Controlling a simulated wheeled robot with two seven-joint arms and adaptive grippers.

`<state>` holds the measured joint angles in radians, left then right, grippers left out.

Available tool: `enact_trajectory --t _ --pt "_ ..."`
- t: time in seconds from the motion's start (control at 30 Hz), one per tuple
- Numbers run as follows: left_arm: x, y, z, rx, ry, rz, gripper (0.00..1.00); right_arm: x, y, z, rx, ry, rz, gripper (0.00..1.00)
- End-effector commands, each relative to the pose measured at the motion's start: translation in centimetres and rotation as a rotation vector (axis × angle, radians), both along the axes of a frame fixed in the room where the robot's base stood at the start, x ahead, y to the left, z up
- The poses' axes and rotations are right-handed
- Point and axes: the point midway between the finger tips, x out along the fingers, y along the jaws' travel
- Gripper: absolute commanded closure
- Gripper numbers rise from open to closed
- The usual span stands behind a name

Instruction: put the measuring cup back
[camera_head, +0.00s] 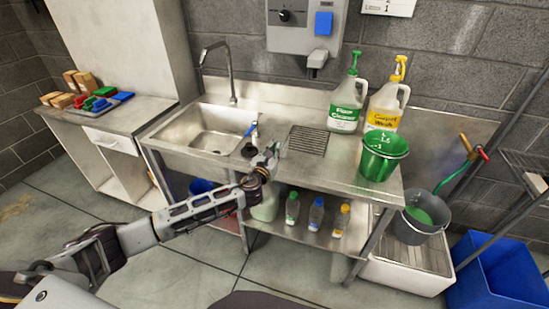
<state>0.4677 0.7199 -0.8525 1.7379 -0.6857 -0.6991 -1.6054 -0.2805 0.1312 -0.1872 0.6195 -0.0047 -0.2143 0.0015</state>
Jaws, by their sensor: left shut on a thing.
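My left gripper (270,158) reaches in from the lower left to the front edge of the steel sink counter (300,172). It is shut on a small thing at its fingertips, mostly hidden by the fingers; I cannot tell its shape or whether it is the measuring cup. A small dark round thing (249,150) lies at the sink's right rim, just left of the fingers. A green bucket (383,156) with white marks stands upright on the counter's right end, apart from the gripper. My right gripper is not in view.
The sink basin (208,130) and tap (222,62) are left of the gripper. A drain grid (307,140), a Floor Cleaner jug (346,104) and a yellow-labelled jug (386,104) are to the right. Bottles (316,214) stand on the shelf below. A grey bucket (420,222) is further right.

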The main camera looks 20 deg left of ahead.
Motion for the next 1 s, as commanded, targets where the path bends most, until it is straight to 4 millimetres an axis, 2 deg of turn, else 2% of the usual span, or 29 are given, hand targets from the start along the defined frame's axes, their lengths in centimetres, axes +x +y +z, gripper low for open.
enact_trajectory --t 0.1,0.23,0.73,0.77,0.9,1.0 --pt "0.0 -0.1 -1.6 -0.001 0.002 0.000 1.00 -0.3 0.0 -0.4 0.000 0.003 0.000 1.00" --pt "0.0 0.0 -2.6 -0.001 0.001 -0.001 1.00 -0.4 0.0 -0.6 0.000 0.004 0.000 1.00" --pt "0.0 0.0 -3.1 -0.001 0.000 -0.001 1.00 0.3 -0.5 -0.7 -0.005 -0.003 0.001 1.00" --pt "0.0 0.0 -3.1 -0.001 0.000 -0.001 0.88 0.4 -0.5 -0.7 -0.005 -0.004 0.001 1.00" --pt "0.0 0.0 -3.0 -0.001 0.000 -0.001 0.70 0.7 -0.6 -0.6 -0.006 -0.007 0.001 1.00" --pt "0.0 0.0 -3.0 -0.001 0.000 -0.001 0.68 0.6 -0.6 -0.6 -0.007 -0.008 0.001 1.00"
